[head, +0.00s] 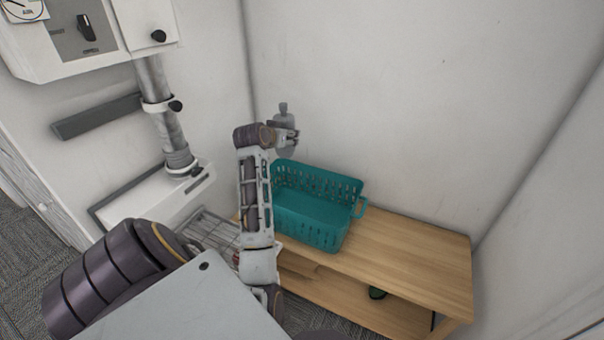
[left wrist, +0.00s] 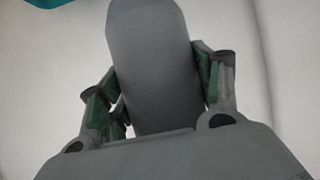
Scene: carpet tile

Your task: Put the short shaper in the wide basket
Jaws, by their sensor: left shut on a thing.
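The shaper is a grey, bottle-like shaker (head: 283,117) with a narrow top. My left gripper (head: 291,135) is shut on it and holds it upright in the air, near the wall, at the back left of the teal basket (head: 305,229). In the left wrist view the grey shaker (left wrist: 153,65) sits between both fingers (left wrist: 160,85). The wide teal basket has perforated walls and stands on a wooden bench; the part of its floor that shows is empty. My left arm hides its left side. My right gripper is not in view.
The wooden bench (head: 415,255) is clear to the right of the basket. A wire rack (head: 212,231) is left of my arm. White walls stand close behind and at right.

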